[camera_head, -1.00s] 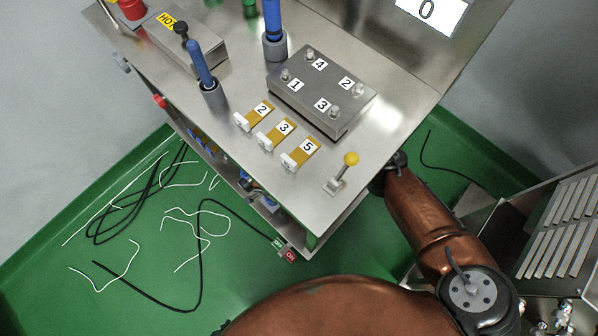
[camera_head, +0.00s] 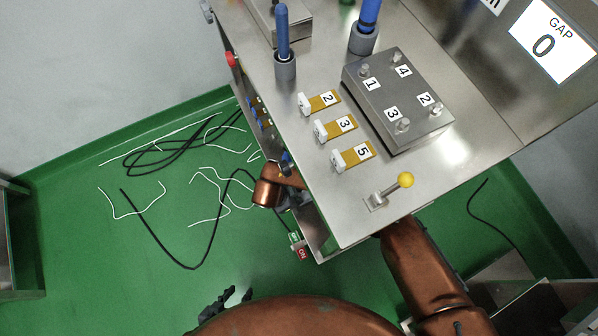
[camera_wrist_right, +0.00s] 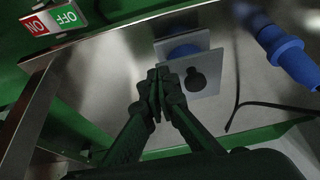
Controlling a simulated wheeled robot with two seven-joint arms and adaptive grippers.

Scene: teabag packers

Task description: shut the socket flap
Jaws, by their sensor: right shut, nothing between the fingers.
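In the right wrist view, a pale grey square plate with a dark round opening (camera_wrist_right: 196,80) sits on the metal panel. Adjoining it is a second pale plate (camera_wrist_right: 204,40) with a blue round part (camera_wrist_right: 184,51) partly behind it. These look like the socket and its flap, standing open; the exact hinge angle is unclear. My right gripper (camera_wrist_right: 158,76) is shut and empty, its tips in front of the plates' left edges; contact cannot be told. In the head view the socket is hidden by the machine. My left gripper (camera_head: 238,295) is low, over the green floor, its jaws unclear.
A blue plug (camera_wrist_right: 287,55) and a black cable (camera_wrist_right: 237,90) lie right of the socket in the wrist view. A red and green switch (camera_wrist_right: 52,20) is at upper left. The machine's steel top (camera_head: 300,150) carries a yellow-knobbed lever (camera_head: 405,180). Loose cables (camera_head: 185,150) lie on the floor.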

